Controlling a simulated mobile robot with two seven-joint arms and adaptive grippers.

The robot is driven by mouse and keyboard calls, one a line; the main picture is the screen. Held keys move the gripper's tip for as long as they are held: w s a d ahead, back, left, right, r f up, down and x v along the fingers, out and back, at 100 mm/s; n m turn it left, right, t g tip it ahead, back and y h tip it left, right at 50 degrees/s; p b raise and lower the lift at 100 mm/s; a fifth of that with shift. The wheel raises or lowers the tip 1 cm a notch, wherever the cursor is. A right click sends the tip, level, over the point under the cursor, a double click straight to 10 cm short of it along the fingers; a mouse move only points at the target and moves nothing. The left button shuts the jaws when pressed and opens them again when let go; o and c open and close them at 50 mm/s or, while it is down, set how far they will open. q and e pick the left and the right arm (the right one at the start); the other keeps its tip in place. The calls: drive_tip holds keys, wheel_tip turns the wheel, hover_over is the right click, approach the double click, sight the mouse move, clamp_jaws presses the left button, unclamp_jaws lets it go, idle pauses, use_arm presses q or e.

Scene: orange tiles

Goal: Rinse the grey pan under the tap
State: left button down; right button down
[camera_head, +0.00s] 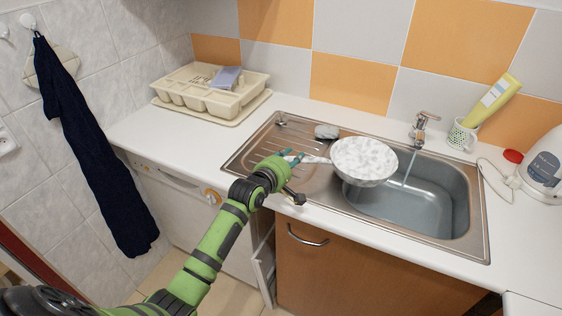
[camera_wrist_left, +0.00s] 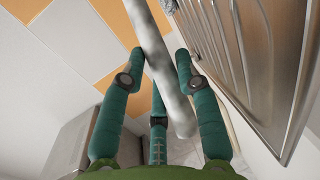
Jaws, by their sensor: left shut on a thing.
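The grey pan (camera_head: 364,160) is speckled white-grey and is held over the left part of the sink basin (camera_head: 440,211). Its handle (camera_head: 318,160) points left to my left gripper (camera_head: 292,158), which is shut on it. In the left wrist view the handle (camera_wrist_left: 158,60) runs between the green fingers. The tap (camera_head: 421,127) stands behind the basin, and a thin stream of water (camera_head: 408,170) falls from it. In the picture the stream passes just right of the pan's rim; I cannot tell if it touches. My right gripper is out of view.
A grey sponge-like thing (camera_head: 327,131) lies on the drainboard (camera_head: 290,135). A cream cutlery tray (camera_head: 212,90) stands on the counter at left. Right of the tap are a spotted cup (camera_head: 462,135), a yellow bottle (camera_head: 492,100) and a white kettle (camera_head: 545,165).

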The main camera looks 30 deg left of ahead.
sight(318, 159)
use_arm(q)
drive_tip(key=shift+w+d+f+b, duration=0.1)
drive_tip(key=shift+w+d+b, duration=0.3)
drive_tip(key=shift+w+d, duration=0.65)
drive_tip(key=shift+d, duration=0.4)
drive_tip(key=w+d, duration=0.2)
drive_tip(key=d, duration=0.1)
drive_tip(key=shift+w+d, duration=0.15)
drive_tip(key=shift+d, duration=0.05)
drive_tip(key=shift+w+d+b, duration=0.3)
drive_tip(key=shift+w+d, duration=0.35)
drive_tip(key=shift+d, duration=0.2)
drive_tip(key=shift+w+d+b, duration=0.3)
drive_tip(key=shift+w+d, duration=0.3)
drive_tip(key=shift+d, duration=0.25)
